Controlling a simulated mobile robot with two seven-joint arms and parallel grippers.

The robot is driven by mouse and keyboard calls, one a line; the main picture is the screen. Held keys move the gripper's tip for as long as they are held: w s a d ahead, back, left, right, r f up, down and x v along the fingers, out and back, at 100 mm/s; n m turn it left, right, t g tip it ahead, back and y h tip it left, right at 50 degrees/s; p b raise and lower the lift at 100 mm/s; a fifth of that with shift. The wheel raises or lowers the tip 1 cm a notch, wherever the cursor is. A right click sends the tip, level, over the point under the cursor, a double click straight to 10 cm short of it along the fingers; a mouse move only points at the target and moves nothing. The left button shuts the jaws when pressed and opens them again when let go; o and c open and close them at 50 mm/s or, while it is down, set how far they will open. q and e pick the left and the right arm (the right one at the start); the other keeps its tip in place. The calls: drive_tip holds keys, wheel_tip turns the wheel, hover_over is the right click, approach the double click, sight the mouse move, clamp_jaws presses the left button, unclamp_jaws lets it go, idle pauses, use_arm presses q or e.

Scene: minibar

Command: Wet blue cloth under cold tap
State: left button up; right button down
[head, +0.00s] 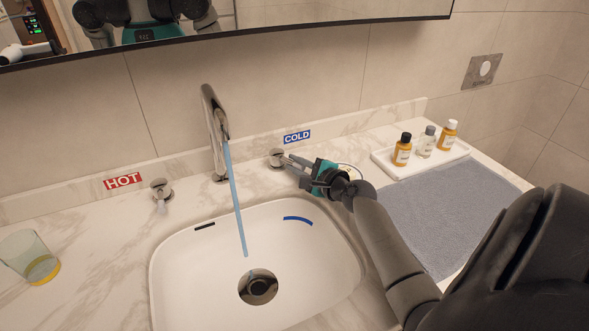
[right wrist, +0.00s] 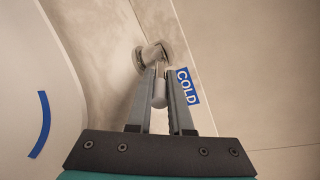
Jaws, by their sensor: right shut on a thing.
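The tap (head: 214,130) stands behind the white sink, and a blue stream of water (head: 235,200) runs from its spout into the basin. The cold tap handle (head: 276,157) is a small metal knob beside the blue COLD label (head: 297,136). My right gripper (head: 291,161) is shut on this handle. In the right wrist view the handle's lever (right wrist: 159,92) sits between the two fingers. A grey-blue cloth (head: 440,205) lies flat on the counter at the right, partly hidden by my right arm. My left gripper is not in view.
The sink basin (head: 185,265) has a drain, a short black mark and a curved blue strip (head: 298,220). The hot handle (head: 161,188) is left of the tap. A white tray (head: 440,158) with three bottles is at right.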

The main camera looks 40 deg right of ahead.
drive_tip(key=c, duration=0.9)
unclamp_jaws()
drive_tip(key=shift+c, duration=0.2)
drive_tip(key=shift+o, duration=0.5)
drive_tip(key=shift+s+r, duration=0.1)
drive_tip(key=shift+s, duration=0.45)
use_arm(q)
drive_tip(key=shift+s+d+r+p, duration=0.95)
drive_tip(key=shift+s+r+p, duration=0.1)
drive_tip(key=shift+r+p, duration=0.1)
use_arm(e)
drive_tip(key=v, duration=1.4)
